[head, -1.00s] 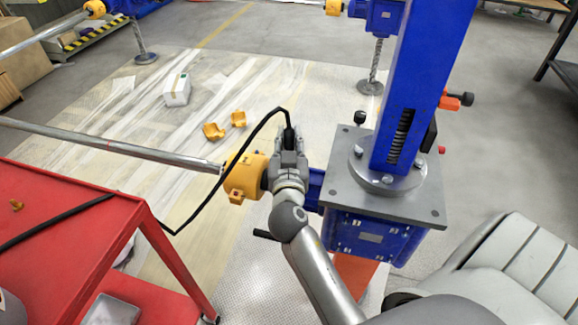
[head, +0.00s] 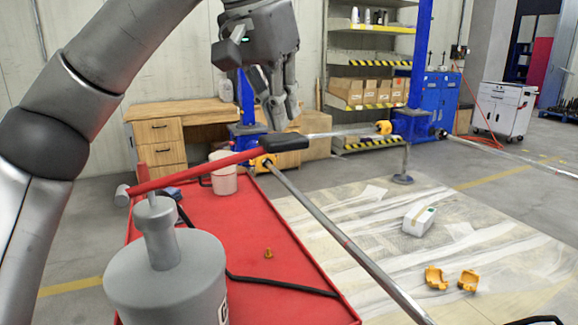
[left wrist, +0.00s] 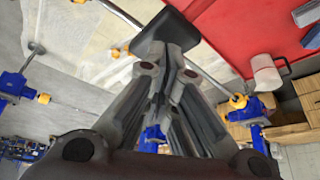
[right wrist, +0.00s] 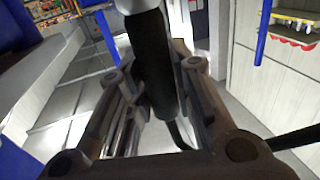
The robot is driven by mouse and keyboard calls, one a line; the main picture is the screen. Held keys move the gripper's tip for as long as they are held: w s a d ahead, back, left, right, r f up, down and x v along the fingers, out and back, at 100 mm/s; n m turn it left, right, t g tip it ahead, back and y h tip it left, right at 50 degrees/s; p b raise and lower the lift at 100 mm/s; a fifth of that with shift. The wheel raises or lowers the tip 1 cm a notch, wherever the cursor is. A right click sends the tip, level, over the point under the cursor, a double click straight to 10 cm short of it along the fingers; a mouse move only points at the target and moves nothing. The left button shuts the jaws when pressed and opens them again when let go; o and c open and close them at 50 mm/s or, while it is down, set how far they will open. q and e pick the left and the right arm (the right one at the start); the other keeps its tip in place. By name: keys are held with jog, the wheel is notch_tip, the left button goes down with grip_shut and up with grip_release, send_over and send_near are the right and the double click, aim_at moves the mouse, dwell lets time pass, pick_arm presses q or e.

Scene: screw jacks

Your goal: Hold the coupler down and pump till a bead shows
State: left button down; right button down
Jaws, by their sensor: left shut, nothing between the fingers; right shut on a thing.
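The grease pump (head: 165,275) is a grey cylinder on the red cart. Its red lever (head: 205,170) slants up to the right and ends in a black grip (head: 285,142). My left gripper (head: 277,122) is shut and empty, fingers down, with its tips at or just above the black grip; contact is unclear. The grip also shows past the fingertips in the left wrist view (left wrist: 165,30). In the right wrist view my right gripper (right wrist: 155,75) is shut on the black coupler body (right wrist: 150,50). The coupler's front end and any bead are out of sight.
The red cart top (head: 215,240) carries a white pot (head: 223,173), a small orange cap (head: 268,253) and a black hose (head: 285,286). A steel shaft (head: 345,240) runs past the cart's right side. A white box (head: 420,221) and yellow cover halves (head: 436,278) lie on the sheeted floor.

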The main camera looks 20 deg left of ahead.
pick_arm(q)
notch_tip(320, 180, down, 8)
dwell(1.0)
dwell(0.7)
jog(key=shift+r, duration=4.05)
jog(key=shift+f, duration=0.15)
notch_tip(320, 180, down, 8)
jog(key=shift+r, duration=4.15)
